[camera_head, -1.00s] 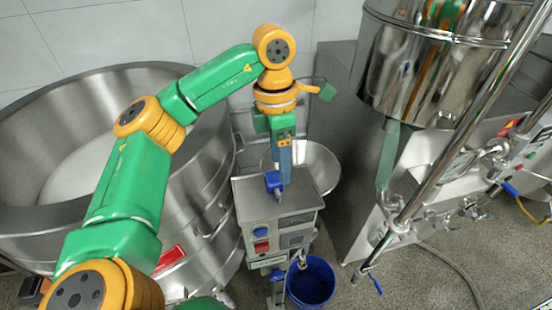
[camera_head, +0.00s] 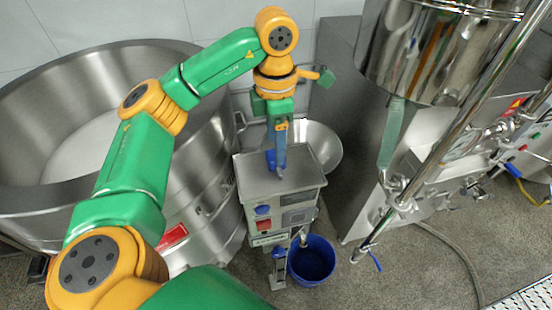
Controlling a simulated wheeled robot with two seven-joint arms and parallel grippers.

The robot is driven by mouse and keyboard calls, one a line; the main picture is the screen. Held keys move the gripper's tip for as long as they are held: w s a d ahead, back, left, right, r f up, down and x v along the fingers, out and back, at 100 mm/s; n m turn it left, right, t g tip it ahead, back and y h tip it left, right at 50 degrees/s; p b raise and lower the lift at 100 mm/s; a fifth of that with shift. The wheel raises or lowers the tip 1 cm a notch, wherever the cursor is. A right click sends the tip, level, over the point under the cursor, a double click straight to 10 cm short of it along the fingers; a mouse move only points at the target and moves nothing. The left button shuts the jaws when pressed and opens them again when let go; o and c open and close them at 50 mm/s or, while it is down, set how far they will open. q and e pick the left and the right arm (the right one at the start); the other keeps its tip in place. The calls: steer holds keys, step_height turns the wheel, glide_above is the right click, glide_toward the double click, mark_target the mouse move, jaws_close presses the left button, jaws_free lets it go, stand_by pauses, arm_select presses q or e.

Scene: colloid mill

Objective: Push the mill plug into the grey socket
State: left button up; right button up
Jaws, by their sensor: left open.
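A small blue part (camera_head: 270,160), which looks like the mill plug, shows at the top of the grey metal mill box (camera_head: 252,174). The finger of my left gripper (camera_head: 280,170) partly hides it. My left gripper points straight down over the box and is open, with its tips close to the top plate. I cannot tell whether the fingers touch the blue part. I cannot make out the grey socket for certain. My right gripper is not in view.
A large steel vat (camera_head: 205,190) stands close on the left. A steel bowl (camera_head: 318,150) sits behind the mill and a blue bucket (camera_head: 312,262) stands in front. A steel hopper (camera_head: 440,50) and slanted pipe (camera_head: 455,115) are on the right. Floor is clear between bucket and pipe.

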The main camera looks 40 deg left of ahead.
arm_select(q)
steer(key=shift+f+p, duration=0.65)
steer(key=shift+f, duration=1.3)
steer(key=shift+s, duration=0.1)
steer(key=c, duration=1)
steer(key=shift+c, duration=0.2)
steer(key=shift+r, duration=0.1)
